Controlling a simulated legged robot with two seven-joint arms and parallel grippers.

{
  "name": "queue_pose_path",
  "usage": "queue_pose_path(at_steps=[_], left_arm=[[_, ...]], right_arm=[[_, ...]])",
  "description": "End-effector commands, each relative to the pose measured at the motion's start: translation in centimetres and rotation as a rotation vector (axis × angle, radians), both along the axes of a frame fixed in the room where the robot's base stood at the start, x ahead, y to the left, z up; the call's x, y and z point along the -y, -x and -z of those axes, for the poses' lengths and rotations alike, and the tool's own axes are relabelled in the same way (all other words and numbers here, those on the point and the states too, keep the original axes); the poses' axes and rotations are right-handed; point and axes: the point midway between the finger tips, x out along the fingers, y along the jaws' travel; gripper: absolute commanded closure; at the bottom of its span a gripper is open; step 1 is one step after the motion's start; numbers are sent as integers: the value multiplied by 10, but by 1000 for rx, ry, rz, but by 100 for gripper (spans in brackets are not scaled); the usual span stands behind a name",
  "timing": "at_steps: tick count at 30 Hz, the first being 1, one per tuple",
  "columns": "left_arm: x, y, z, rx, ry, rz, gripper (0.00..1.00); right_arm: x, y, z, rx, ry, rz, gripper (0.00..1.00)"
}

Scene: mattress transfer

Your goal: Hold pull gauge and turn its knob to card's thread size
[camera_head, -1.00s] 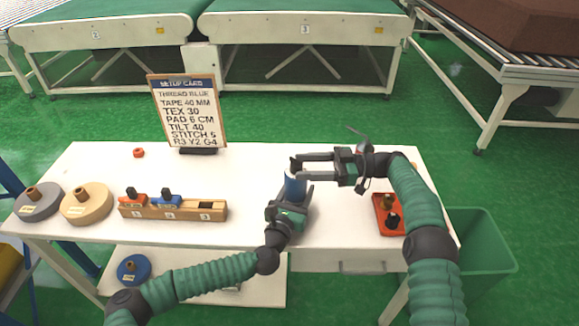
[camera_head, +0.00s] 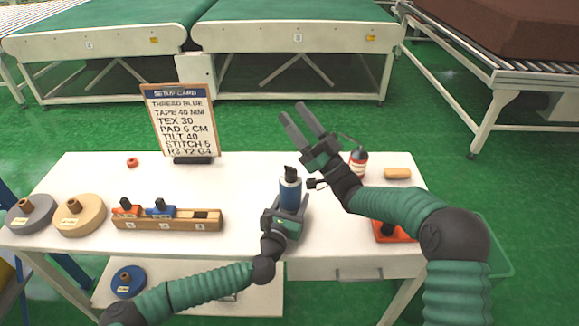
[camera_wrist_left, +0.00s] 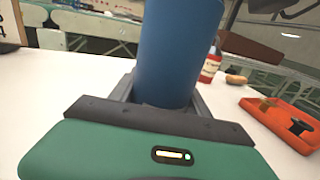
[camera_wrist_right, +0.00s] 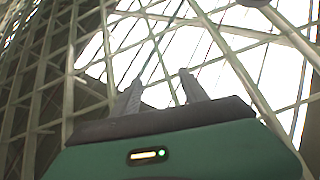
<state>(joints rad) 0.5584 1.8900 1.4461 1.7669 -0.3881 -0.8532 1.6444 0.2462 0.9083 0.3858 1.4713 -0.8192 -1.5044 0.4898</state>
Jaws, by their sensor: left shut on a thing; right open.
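The pull gauge (camera_head: 290,191) is a blue cylinder with a black knob (camera_head: 291,172) on top. It stands upright over the table's front middle. My left gripper (camera_head: 287,212) is shut around its lower part; the blue body also fills the middle of the left wrist view (camera_wrist_left: 176,50). My right gripper (camera_head: 296,122) is open and empty, above and behind the gauge, its fingers pointing up and to the left. The right wrist view shows its fingers (camera_wrist_right: 160,95) against the roof. The setup card (camera_head: 181,122) stands at the back of the table and reads TEX 30.
A wooden rack (camera_head: 166,219) with orange and blue pieces sits left of the gauge, beside tan (camera_head: 79,215) and grey (camera_head: 31,214) spools. Right are a red-and-white bottle (camera_head: 358,163), an orange tray (camera_head: 383,232) and a tan piece (camera_head: 397,174). The table's middle is clear.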

Motion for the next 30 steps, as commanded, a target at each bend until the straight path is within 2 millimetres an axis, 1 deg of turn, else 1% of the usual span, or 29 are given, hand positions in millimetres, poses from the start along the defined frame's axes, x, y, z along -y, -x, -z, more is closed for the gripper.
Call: queue_pose_path(at_steps=[2, 5, 8, 9, 12, 15, 16, 18, 20, 23, 27, 30], left_arm=[[0, 0, -2, 3, 1, 0, 100], [0, 0, -2, 3, 1, 0, 100], [0, 0, -2, 3, 1, 0, 100], [0, 0, -2, 3, 1, 0, 100], [0, -1, -1, 3, 1, 0, 100], [0, -1, -1, 2, 1, 0, 100], [0, -1, -1, 2, 1, 0, 100], [0, -1, -1, 2, 1, 0, 100], [0, -1, -1, 2, 1, 0, 100], [0, -1, -1, 2, 1, 0, 100], [0, -1, -1, 2, 1, 0, 100], [0, -1, -1, 2, 1, 0, 100]], right_arm=[[-5, 7, 6, -85, -17, 127, 48], [-10, 23, 32, -219, 24, 297, 48], [-11, 52, 70, -358, 131, 437, 48], [-10, 65, 86, -408, 181, 483, 48], [-5, 95, 120, -504, 301, 565, 48], [1, 114, 140, -558, 380, 610, 48], [2, 117, 144, -568, 395, 617, 48], [3, 117, 148, -577, 410, 627, 48], [2, 111, 149, -580, 412, 629, 48], [-2, 91, 149, -580, 409, 627, 48], [-9, 56, 149, -578, 408, 627, 48], [-13, 34, 149, -578, 407, 626, 48]])
